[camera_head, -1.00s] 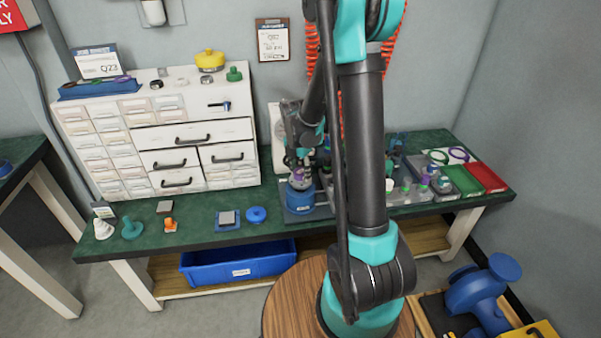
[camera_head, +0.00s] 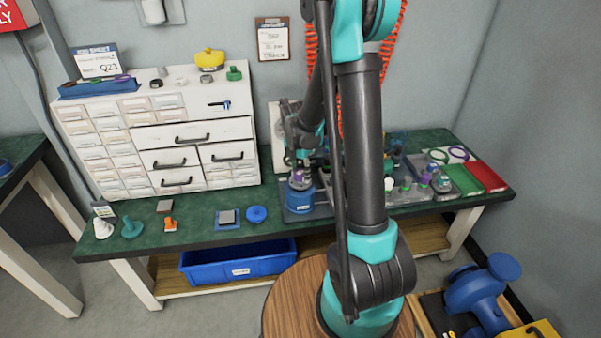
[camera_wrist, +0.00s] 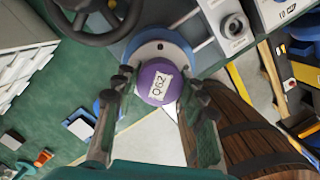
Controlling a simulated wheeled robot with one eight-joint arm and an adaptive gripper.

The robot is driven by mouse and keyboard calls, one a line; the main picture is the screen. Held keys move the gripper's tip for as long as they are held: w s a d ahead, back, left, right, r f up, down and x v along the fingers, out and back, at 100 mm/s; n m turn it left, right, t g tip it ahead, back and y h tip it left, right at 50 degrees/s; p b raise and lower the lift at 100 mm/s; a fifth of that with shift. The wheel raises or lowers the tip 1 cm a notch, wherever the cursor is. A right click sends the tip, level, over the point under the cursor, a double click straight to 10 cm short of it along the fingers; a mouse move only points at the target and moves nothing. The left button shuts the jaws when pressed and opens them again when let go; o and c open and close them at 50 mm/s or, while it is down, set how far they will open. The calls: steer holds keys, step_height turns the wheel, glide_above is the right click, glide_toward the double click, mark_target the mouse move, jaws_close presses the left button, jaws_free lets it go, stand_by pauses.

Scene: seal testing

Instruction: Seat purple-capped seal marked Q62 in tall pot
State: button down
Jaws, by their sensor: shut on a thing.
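The purple-capped seal (camera_wrist: 157,82) has a white label reading Q62 and faces the wrist camera. My gripper (camera_wrist: 160,92) is shut on it, one finger at each side of the cap. In the head view the purple cap (camera_head: 298,177) shows just above a blue pot (camera_head: 300,201) on a grey plate. In the wrist view a pale top with a blue rim (camera_wrist: 182,43) lies behind the seal. The cap hides the seal's underside, so I cannot tell whether it touches the pot or sits in it.
More purple- and green-topped parts (camera_head: 425,180) stand right of the pot, beside green (camera_head: 462,180) and red (camera_head: 486,176) trays. A white drawer cabinet (camera_head: 185,130) stands left. A black handwheel (camera_wrist: 95,18) is close to my gripper in the wrist view. The front left bench is partly clear.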

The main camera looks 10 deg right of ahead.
steer(key=shift+f, duration=0.95)
steer(key=c, duration=0.8)
jaws_free()
steer(key=r, duration=0.8)
steer(key=s+a+r, duration=0.1)
steer(key=r, duration=0.3)
steer(key=s+d+f+m+t, duration=0.1)
steer(key=s+m, duration=0.6)
steer(key=m, duration=0.1)
steer(key=s+d+f+m+t, duration=0.1)
steer(key=s+d+m, duration=0.1)
steer(key=s+m, duration=0.5)
steer(key=s+d+f+m+t+y, duration=0.1)
steer(key=s+d+f+m, duration=0.1)
steer(key=s+m, duration=0.5)
steer(key=shift+m, duration=2.1)
